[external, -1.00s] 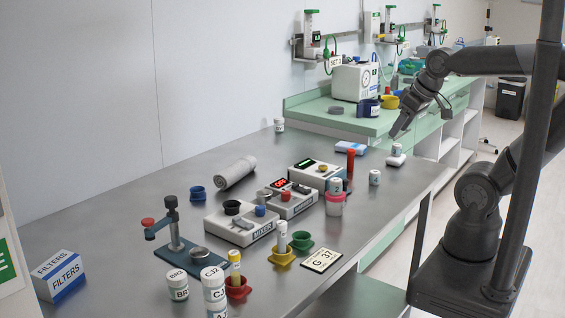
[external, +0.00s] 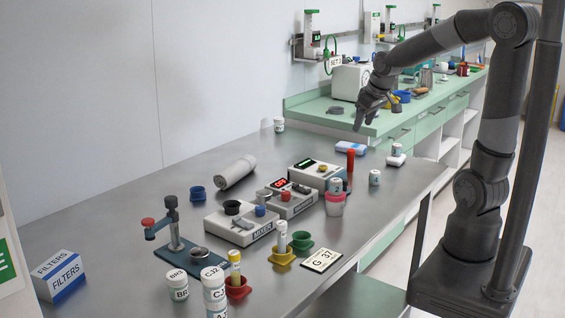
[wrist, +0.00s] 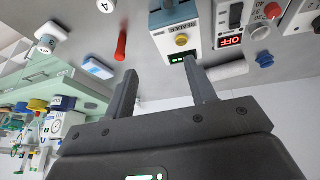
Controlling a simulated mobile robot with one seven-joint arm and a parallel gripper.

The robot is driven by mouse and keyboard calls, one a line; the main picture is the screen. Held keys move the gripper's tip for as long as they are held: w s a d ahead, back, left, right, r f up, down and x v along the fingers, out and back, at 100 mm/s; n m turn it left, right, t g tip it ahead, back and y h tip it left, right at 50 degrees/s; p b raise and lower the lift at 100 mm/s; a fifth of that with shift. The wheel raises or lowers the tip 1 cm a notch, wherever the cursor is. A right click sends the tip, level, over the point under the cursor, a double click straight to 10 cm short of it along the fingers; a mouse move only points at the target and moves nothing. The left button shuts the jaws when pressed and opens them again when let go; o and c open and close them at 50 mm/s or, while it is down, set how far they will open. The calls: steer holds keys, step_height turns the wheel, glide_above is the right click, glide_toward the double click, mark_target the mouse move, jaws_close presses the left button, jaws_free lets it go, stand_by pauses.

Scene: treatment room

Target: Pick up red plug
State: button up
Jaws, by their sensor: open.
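A red upright cylinder, which looks like the red plug (external: 350,163), stands on the grey bench behind the pink-and-white cup. In the wrist view the red plug (wrist: 121,46) shows up and left of the left finger, outside the jaws. My gripper (external: 360,124) is above the far part of the bench, near the green counter, with its fingers pointing down. It is apart from the plug. In the wrist view my gripper (wrist: 162,80) is open, with nothing between its fingers.
A reader box (external: 315,174) stands left of the plug, and a switch box (external: 288,200) and mixer (external: 240,224) stand nearer. A pink cup (external: 334,206) is in front. A blue-and-white box (external: 351,147) lies behind. The bench's far left part is mostly clear.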

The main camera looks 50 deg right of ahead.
steer(key=w+d+f, duration=0.5)
steer(key=d+f, duration=0.1)
steer(key=d, duration=0.1)
steer(key=m, duration=0.1)
glide_toward(353, 156)
steer(key=f, duration=0.2)
steer(key=shift+y, duration=0.3)
steer(key=shift+w+d+r+x, duration=0.1)
steer(key=shift+w+d+x, duration=0.1)
steer(key=shift+x, duration=1.65)
steer(key=shift+w+d+r+x, duration=0.1)
steer(key=shift+d+x, duration=0.1)
steer(key=shift+x, duration=1.65)
steer(key=shift+w+d+r+x, duration=0.1)
steer(key=shift+w+d+x, duration=0.05)
steer(key=shift+x, duration=1.7)
steer(key=shift+c, duration=0.3)
steer(key=c, duration=1)
